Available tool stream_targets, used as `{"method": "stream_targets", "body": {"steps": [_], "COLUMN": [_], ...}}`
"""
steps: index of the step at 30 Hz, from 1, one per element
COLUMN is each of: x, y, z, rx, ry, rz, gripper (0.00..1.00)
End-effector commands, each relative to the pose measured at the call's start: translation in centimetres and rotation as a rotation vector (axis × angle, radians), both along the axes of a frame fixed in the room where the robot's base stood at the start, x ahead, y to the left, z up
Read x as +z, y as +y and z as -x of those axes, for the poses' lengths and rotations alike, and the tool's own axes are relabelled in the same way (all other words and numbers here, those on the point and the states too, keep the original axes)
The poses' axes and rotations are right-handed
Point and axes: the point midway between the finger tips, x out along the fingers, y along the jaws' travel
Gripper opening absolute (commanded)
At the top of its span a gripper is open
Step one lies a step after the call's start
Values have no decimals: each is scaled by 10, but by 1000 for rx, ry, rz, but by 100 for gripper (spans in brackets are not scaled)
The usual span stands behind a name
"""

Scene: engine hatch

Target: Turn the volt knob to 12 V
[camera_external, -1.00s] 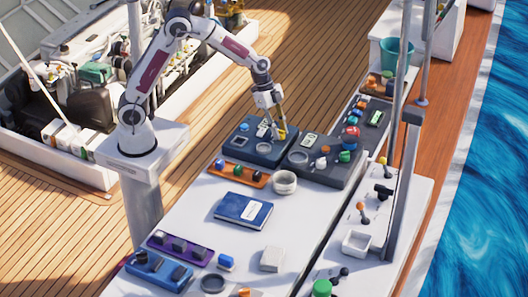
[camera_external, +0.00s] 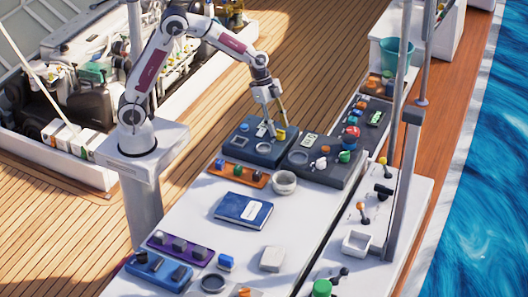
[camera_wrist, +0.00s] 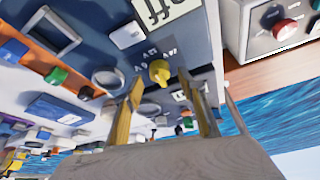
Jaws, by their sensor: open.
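A yellow knob (camera_wrist: 159,72) sits on a dark blue panel, with small white marks around it that are too small to read surely. It also shows in the external view (camera_external: 281,134), at the right part of the blue panel (camera_external: 240,154). My gripper (camera_external: 272,121) is above the panel, close to the knob. In the wrist view my gripper (camera_wrist: 163,92) has its two fingers spread wide, one on each side below the knob in the picture, with nothing between them. A light label (camera_wrist: 165,12) with large dark letters lies beyond the knob.
A grey panel (camera_external: 333,176) with several coloured knobs stands right of the blue panel. An orange strip (camera_external: 228,173) with buttons, a round grey ring (camera_external: 285,183) and a blue book (camera_external: 240,211) lie in front. The white table has free room around the book.

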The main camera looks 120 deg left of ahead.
Motion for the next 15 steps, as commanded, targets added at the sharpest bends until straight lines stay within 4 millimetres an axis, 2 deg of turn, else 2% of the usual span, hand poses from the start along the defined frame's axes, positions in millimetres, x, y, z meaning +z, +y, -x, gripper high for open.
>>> {"method": "stream_targets", "body": {"steps": [15], "x": [70], "y": [8], "z": [28], "rx": [1], "ry": [-1], "rz": [-2], "gripper": [41]}}
